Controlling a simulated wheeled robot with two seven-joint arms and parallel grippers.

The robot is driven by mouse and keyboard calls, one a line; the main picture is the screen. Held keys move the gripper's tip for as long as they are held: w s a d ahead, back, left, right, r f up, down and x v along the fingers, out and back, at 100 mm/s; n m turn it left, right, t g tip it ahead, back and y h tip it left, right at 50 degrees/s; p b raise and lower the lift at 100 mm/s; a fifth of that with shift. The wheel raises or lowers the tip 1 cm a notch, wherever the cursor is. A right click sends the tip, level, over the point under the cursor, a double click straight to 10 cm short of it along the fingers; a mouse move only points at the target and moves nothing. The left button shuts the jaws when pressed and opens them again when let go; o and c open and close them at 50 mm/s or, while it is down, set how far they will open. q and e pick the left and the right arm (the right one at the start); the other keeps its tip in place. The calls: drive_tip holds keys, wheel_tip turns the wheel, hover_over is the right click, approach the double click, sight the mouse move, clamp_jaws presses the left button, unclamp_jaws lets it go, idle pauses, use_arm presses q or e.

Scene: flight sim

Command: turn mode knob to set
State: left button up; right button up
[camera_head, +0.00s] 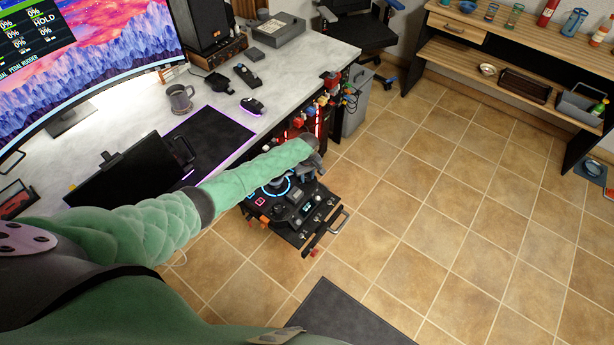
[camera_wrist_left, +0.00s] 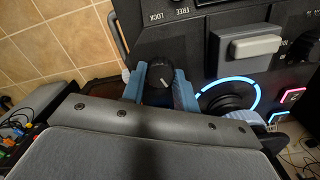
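The control panel (camera_head: 322,207) is a dark unit beside the desk, with switches, small displays and a glowing blue ring. In the left wrist view, a round black knob (camera_wrist_left: 158,83) with a pale pointer line sits near the panel's edge. My left gripper (camera_wrist_left: 160,88) has its blue fingers on either side of this knob, close against it, and looks shut on it. No label for this knob is readable. In the head view my left gripper (camera_head: 312,162) reaches over the panel and its fingertips and the knob are hard to make out. My right gripper is not in view.
A grey block lever (camera_wrist_left: 252,47) and a blue-ringed dial (camera_wrist_left: 228,97) lie right of the knob. FREE and LOCK markings are above. The tiled floor (camera_head: 450,190) right of the panel is clear.

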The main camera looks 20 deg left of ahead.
use_arm(q)
drive_tip(key=shift+c, duration=0.7)
